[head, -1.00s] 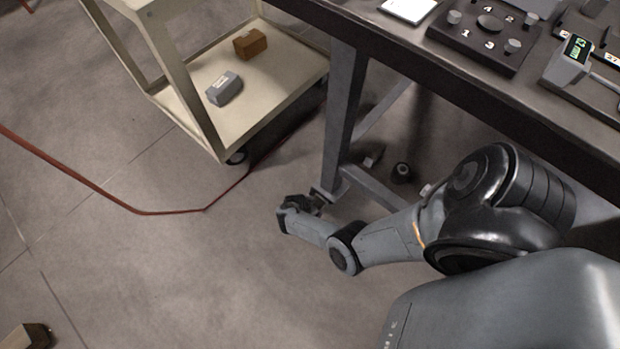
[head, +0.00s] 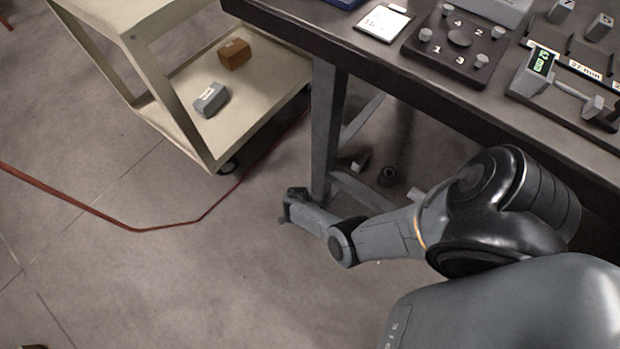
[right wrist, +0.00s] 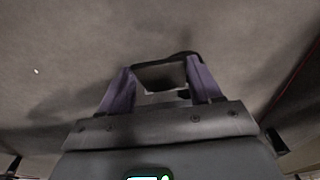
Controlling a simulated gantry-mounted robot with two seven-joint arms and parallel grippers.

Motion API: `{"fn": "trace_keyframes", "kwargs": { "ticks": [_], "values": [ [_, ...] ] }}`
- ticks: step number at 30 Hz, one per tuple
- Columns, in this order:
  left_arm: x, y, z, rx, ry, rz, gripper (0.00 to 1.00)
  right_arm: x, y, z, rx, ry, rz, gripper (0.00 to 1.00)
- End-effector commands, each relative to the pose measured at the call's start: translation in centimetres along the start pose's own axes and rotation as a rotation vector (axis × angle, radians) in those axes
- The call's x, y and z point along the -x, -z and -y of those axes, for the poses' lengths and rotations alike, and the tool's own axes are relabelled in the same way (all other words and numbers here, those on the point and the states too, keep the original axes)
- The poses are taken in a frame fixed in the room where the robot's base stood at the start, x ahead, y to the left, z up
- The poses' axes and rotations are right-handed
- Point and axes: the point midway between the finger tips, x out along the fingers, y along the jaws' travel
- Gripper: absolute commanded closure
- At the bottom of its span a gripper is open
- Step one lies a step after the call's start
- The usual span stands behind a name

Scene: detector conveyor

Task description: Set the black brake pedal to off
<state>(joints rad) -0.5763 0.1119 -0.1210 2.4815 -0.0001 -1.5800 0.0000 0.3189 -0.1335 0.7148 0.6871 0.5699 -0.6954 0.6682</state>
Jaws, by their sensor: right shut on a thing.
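My right gripper shows in the right wrist view (right wrist: 160,85), where two purple fingers stand apart with a dark, black-edged part (right wrist: 160,74) between their tips. The fingers are shut on this part; I cannot tell whether it is the black brake pedal. In the head view my right arm reaches in from the right, and its wrist end (head: 292,205) is low, beside the foot of the table leg (head: 322,150). The fingertips are hidden there. No black brake pedal can be made out in the head view. My left gripper is in neither view.
A cream cart (head: 150,130) at upper left carries a grey block (head: 210,100) and a brown block (head: 234,53).

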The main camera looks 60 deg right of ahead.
Motion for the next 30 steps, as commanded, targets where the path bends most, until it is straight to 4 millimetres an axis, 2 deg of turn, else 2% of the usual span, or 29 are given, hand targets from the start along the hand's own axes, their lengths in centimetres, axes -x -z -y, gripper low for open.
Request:
{"fn": "trace_keyframes", "kwargs": {
  "ticks": [8, 9, 13, 23, 30],
  "values": [
    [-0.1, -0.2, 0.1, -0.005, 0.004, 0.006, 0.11, 0.1, 0.1, 0.2, -0.001, 0.003, 0.001, 0.91],
    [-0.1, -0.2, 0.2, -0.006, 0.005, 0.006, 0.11, 0.1, 0.1, 0.2, -0.001, 0.003, 0.001, 0.30],
    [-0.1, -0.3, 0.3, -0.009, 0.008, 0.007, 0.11, 0.1, 0.1, 0.2, -0.001, 0.003, 0.000, 0.11],
    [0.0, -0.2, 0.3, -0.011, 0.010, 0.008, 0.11, 0.3, 0.1, 0.2, -0.001, 0.002, 0.000, 0.11],
    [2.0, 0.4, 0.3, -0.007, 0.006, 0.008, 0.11, 2.7, 0.1, 0.2, -0.001, 0.003, -0.001, 0.11]
  ]
}}
